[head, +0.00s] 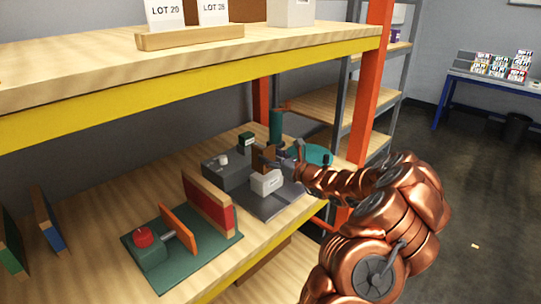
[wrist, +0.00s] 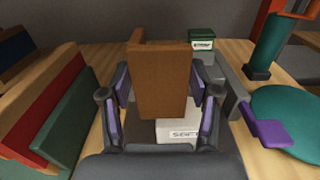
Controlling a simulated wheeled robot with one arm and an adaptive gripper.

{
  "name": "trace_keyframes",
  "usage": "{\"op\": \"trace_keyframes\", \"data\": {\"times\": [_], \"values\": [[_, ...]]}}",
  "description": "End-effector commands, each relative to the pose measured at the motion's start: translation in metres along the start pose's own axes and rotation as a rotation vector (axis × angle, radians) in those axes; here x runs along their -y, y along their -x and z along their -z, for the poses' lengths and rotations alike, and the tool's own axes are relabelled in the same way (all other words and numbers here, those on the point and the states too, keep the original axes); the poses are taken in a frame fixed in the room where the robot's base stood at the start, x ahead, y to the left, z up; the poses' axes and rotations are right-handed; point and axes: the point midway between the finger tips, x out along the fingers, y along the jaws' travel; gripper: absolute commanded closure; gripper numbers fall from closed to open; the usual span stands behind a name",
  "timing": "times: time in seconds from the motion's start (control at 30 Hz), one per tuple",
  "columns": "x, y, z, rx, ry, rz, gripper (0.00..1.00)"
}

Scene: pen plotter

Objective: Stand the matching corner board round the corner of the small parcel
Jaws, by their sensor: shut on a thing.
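A brown corner board (head: 262,158) is upright between the fingers of my gripper (head: 284,156). In the wrist view the board (wrist: 158,80) fills the space between the two purple-padded fingers (wrist: 160,92), with a second flange running back at its left edge. A small white box (head: 266,182), which looks like the small parcel, sits on a grey plate (head: 282,203) close to the board. In the wrist view the white box (wrist: 178,133) shows partly below the board, with dark lettering. The board hides its far part; I cannot tell whether they touch.
A green post (head: 276,126) and teal disc (head: 316,155) are at the right. A green base (head: 190,255) with red and orange plates lies in front. The upper shelf (head: 190,62) overhangs.

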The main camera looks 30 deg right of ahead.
Motion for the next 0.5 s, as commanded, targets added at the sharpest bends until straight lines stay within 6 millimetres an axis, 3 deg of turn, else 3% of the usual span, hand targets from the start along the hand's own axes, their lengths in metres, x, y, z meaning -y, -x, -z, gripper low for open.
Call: {"op": "trace_keyframes", "data": {"times": [0.5], "values": [[-0.002,-0.001,0.040,0.000,-0.001,-0.003,0.73]]}}
